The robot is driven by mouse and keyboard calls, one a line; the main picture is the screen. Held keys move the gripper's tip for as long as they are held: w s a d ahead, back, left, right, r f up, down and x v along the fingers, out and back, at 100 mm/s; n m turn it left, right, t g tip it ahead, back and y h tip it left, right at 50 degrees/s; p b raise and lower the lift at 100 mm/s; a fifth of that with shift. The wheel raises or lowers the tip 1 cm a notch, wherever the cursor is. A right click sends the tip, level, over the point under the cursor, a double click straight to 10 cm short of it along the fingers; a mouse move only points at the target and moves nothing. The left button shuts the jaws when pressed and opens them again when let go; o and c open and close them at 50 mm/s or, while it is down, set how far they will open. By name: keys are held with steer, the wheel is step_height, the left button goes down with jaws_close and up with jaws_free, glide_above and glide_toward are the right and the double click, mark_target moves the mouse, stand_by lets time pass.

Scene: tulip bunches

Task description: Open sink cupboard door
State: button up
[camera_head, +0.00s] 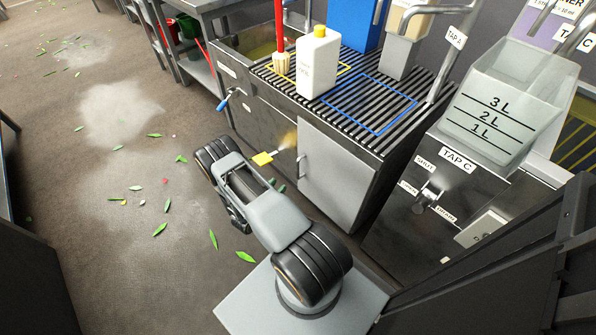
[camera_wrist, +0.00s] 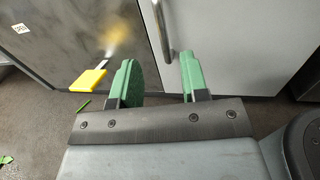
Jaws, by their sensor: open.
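The sink cupboard door (camera_head: 338,182) is a plain grey panel below the ribbed draining top, and it looks shut. Its upright metal bar handle (camera_head: 301,166) is near the door's left edge. In the wrist view the door (camera_wrist: 240,45) fills the upper right, with the handle (camera_wrist: 163,32) at top centre. My gripper (camera_wrist: 157,65) has two green fingers, spread apart and empty. The handle's lower end appears between and beyond the fingertips; I cannot tell the exact gap. In the head view my arm hides the fingers.
A white bottle (camera_head: 318,62) and brush (camera_head: 281,62) stand on the draining top. A clear jug (camera_head: 505,105) is right. Leaves litter the open floor (camera_head: 120,230) left.

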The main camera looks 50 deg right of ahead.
steer(key=b, duration=0.3)
glide_above(298, 177)
steer(key=shift+w+d+f, duration=0.25)
steer(key=shift+d+f, duration=0.05)
steer(key=shift+f, duration=0.1)
jaws_close()
stand_by(0.4)
